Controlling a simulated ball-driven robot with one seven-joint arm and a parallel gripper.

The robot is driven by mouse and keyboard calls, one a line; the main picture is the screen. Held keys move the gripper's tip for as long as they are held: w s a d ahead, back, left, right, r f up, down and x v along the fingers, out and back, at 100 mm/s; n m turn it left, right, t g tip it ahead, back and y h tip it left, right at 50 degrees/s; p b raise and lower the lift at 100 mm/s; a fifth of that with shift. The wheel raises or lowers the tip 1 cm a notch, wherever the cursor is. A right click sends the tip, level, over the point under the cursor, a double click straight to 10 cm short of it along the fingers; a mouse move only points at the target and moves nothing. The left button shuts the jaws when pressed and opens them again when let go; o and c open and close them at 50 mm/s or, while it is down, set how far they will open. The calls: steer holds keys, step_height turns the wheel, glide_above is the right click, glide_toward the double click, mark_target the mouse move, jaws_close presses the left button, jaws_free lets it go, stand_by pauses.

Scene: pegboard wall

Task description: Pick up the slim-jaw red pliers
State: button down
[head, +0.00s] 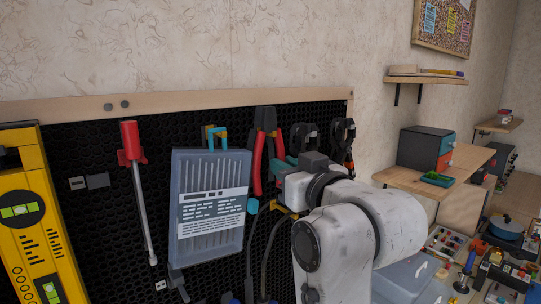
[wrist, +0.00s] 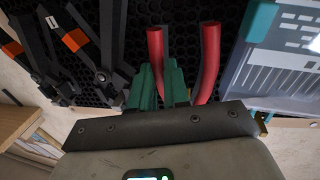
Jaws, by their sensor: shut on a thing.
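The red-handled pliers (head: 257,163) hang on the black pegboard, dark jaws up and red handles down. In the wrist view, their two red handles (wrist: 209,58) rise beyond my gripper. My gripper (head: 279,170), with teal fingers, is at the pliers' right handle in the head view. In the wrist view, the fingers (wrist: 160,85) are closed around the left-hand red handle, and the other handle is outside them.
A drill-bit case (head: 211,205) hangs close left of the pliers. Black-and-orange tools (head: 343,142) hang close right. A red screwdriver (head: 131,150) and yellow level (head: 38,215) are farther left. A wooden shelf (head: 460,160) juts out at right.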

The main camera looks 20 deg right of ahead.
steer(key=shift+r, duration=0.8)
steer(key=s+d+r, duration=0.2)
steer(key=s+r, duration=0.9)
steer(key=s, duration=0.2)
steer(key=shift+s+d+r+b, duration=0.2)
steer(key=shift+s+d+b, duration=0.1)
steer(key=shift+s, duration=0.1)
